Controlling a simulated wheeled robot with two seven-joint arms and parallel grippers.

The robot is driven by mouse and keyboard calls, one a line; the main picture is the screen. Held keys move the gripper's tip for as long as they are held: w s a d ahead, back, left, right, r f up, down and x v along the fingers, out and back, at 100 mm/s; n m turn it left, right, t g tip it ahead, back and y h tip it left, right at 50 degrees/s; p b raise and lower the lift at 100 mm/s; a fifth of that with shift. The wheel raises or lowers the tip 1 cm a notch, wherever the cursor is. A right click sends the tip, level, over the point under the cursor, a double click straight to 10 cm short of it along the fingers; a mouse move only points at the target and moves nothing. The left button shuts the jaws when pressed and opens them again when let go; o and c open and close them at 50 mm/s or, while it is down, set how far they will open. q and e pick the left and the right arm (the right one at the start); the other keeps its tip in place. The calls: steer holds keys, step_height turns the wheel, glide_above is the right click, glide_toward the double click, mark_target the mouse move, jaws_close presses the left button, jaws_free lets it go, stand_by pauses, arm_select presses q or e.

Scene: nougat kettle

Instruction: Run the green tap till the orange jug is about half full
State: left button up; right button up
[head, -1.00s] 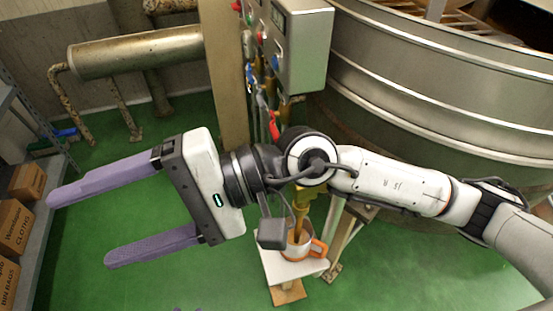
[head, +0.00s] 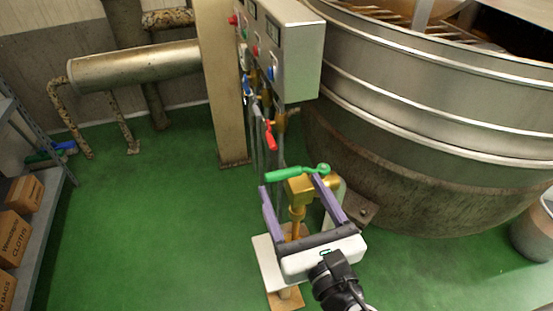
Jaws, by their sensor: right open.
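The green tap has a green lever handle (head: 290,174) on a brass body (head: 298,190). The lever points left from its pivot, roughly level. My right gripper (head: 289,184) is open, its purple fingers on either side of the brass body with the tips near the lever. I cannot tell whether they touch it. The brass spout points down towards a white stand (head: 267,262). I cannot tell whether anything flows. My left gripper is not in view.
A large metal kettle (head: 430,110) fills the right. A grey control box (head: 290,50) on a beige post (head: 220,90) stands behind the tap, with a red-handled valve (head: 270,134) below. Shelves with boxes (head: 15,235) stand at left. The green floor between is clear.

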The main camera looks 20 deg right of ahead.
steer(key=w, duration=0.9)
steer(key=shift+w+a, duration=0.15)
steer(key=shift+a, duration=0.05)
steer(key=shift+c, duration=0.2)
steer(key=c, duration=1.5)
steer(key=shift+o, duration=0.2)
steer(key=shift+w, duration=0.1)
